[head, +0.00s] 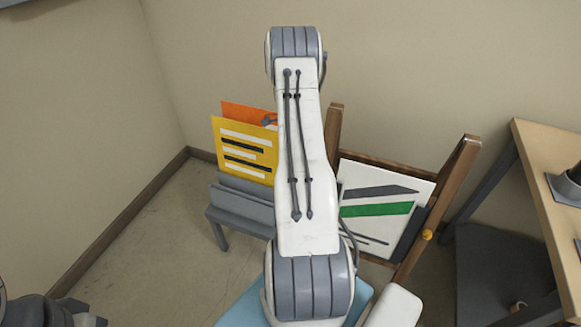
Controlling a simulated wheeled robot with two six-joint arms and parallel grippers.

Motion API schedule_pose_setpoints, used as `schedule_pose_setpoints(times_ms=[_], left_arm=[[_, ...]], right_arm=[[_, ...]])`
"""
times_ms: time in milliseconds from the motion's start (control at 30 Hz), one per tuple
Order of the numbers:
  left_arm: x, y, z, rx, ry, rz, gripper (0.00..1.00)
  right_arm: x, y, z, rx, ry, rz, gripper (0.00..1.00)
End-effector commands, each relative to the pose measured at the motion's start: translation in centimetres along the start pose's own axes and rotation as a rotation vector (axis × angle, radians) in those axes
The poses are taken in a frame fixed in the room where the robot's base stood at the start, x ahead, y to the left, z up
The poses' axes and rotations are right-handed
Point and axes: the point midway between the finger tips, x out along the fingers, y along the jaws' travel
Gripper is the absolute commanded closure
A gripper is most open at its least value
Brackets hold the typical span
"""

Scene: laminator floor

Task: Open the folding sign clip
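A wooden folding sign frame (455,185) stands right of centre, partly hidden behind my raised white arm. A white board (365,182) with a grey and a green stripe sits tilted in it. A dark grey piece (411,232) lies along the board's right edge, with a yellow knob (427,235) on the frame beside it. This may be the clip; I cannot tell whether it is open or shut. A small dark part (269,121) shows at the orange sheet, too small to identify.
A grey rack (238,208) left of centre holds a yellow sign (243,150) and an orange sheet (240,113). A wooden table (550,170) with a dark object stands at the right. Bare floor (155,240) lies at the left, below the walls.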

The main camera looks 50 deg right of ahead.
Motion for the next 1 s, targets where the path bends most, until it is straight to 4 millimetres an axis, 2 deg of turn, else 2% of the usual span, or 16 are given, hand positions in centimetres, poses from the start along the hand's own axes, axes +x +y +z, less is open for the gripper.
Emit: schedule_pose_setpoints(times_ms=[533,600,633,1000], left_arm=[[0.02,0.00,0.00,0.000,0.000,0.000,0.50],[0.02,0.00,0.00,0.000,0.000,0.000,0.50],[0.02,0.00,0.00,0.000,0.000,0.000,0.50],[0.08,-0.01,0.01,0.000,0.000,0.000,0.50]], right_arm=[[-0.20,-0.59,0.03,0.027,-0.003,-0.005,1.00],[-0.20,-0.58,0.03,0.026,-0.002,-0.005,0.68],[-0.19,-0.55,0.04,0.026,-0.002,-0.004,0.58],[-0.40,-0.29,0.28,0.024,-0.002,-0.001,0.58]])
